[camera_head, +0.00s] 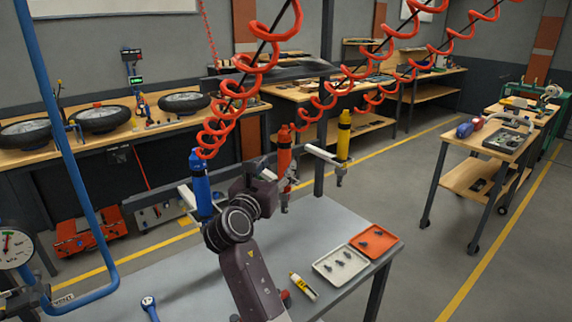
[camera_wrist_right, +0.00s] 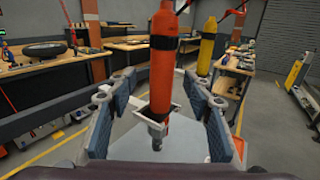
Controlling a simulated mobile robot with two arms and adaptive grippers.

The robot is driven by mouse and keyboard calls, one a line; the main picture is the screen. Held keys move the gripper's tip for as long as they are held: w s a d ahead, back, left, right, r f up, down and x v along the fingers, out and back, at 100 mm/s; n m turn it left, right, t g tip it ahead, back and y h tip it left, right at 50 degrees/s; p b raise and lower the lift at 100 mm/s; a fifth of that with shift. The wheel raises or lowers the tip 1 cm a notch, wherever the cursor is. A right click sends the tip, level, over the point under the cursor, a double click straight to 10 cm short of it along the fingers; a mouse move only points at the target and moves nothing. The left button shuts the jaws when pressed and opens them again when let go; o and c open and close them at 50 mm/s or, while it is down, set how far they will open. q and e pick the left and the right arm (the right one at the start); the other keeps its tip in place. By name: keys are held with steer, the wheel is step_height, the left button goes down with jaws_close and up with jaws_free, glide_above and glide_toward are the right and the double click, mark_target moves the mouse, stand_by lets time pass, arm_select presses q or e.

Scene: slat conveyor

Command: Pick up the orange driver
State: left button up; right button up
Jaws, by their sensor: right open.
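The orange driver (camera_head: 284,158) hangs upright in a white holder beneath a red coiled hose, above the grey table. In the right wrist view the orange driver (camera_wrist_right: 164,65) stands in the middle, with its dark tip pointing down. My right gripper (camera_head: 274,172) is right beside it in the head view and partly covers it. In the right wrist view the fingers of my right gripper (camera_wrist_right: 160,88) are open, one on each side of the driver, with gaps to both. How deep the driver sits between them is hard to tell. My left gripper is not in view.
A blue driver (camera_head: 201,186) hangs left of the orange one and a yellow driver (camera_head: 343,136) right of it. On the grey table (camera_head: 330,222) lie a white tray (camera_head: 326,277), an orange tray (camera_head: 394,243), a yellow-and-white tube (camera_head: 303,286) and a blue-handled tool (camera_head: 149,306).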

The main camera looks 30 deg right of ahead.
mark_target(282, 161)
steer(key=shift+w+d+r+p, duration=0.2)
steer(key=shift+d+r+p, duration=0.05)
steer(key=shift+d+p, duration=0.05)
steer(key=x, duration=0.2)
steer(key=p+x, duration=0.1)
steer(key=shift+d+f, duration=0.15)
steer(key=shift+f, duration=0.15)
steer(key=shift+f+x, duration=0.25)
steer(key=shift+x, duration=0.75)
steer(key=shift+s+r, duration=0.1)
steer(key=shift+c, duration=0.3)
steer(key=c, duration=0.7)
jaws_close()
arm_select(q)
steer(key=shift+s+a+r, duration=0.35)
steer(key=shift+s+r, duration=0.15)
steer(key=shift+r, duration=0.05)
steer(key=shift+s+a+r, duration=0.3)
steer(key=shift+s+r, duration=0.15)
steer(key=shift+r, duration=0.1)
arm_select(e)
steer(key=shift+r, duration=0.1)
